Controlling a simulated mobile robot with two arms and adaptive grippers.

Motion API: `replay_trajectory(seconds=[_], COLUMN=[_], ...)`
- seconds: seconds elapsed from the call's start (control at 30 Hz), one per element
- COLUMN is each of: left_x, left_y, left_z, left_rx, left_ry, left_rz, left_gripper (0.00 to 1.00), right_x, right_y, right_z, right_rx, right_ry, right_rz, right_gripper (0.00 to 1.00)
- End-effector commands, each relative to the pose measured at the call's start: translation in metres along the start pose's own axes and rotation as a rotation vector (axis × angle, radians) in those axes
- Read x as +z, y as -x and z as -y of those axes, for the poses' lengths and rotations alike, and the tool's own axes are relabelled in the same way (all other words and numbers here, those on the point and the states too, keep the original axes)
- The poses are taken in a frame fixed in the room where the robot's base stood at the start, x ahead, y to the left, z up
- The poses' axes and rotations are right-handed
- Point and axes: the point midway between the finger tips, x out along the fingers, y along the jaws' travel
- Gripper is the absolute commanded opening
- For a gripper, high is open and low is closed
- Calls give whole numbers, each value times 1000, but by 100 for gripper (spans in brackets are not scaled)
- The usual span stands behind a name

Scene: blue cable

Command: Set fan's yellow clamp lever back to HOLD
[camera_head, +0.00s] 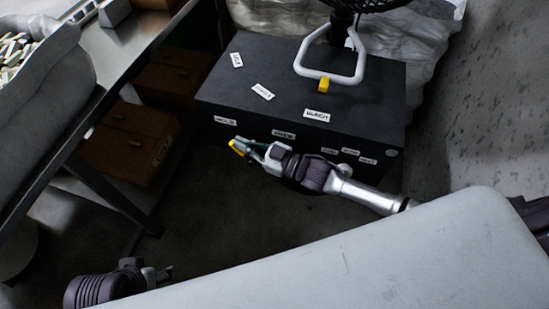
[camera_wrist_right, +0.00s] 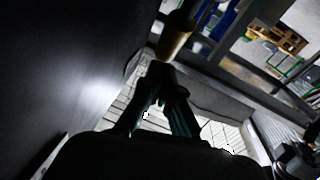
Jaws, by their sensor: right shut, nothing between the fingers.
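The fan (camera_head: 365,4) stands at the back of a black case (camera_head: 245,75), its cage cut off by the top edge. Its white bracket stand (camera_head: 359,65) carries a yellow piece (camera_head: 324,84) at the front. Another yellow piece (camera_head: 238,147) is right at the fingertips of my right gripper (camera_head: 246,147), by the case's front left. In the right wrist view a yellow-tan cylinder (camera_wrist_right: 175,38) lies just beyond the shut, empty fingers (camera_wrist_right: 160,75); I cannot tell whether they touch. I cannot tell which yellow piece is the clamp lever. My left gripper (camera_head: 160,274) is low at the left.
White labels (camera_head: 317,115) are stuck on the case's top and front; most are too small to read. A metal table (camera_head: 120,45) stands at the left, with brown boxes (camera_head: 130,140) under it. Crumpled sheeting (camera_head: 425,40) lies behind the case. Dark floor is clear in front.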

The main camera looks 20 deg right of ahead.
Motion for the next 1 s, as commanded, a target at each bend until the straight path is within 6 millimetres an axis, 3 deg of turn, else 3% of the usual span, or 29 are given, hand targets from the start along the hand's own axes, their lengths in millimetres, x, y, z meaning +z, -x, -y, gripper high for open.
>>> replay_trajectory(seconds=[0.5, 1.0], left_x=[0, 0], left_y=[0, 0], left_z=[0, 0], left_rx=[0, 0], left_ry=[0, 0], left_rz=[0, 0], left_gripper=[62, 62], right_x=[1, 0], right_y=[71, 75], right_z=[0, 0], right_rx=[1, 0], right_ry=[1, 1], right_rz=[1, 0], right_gripper=[0, 0])
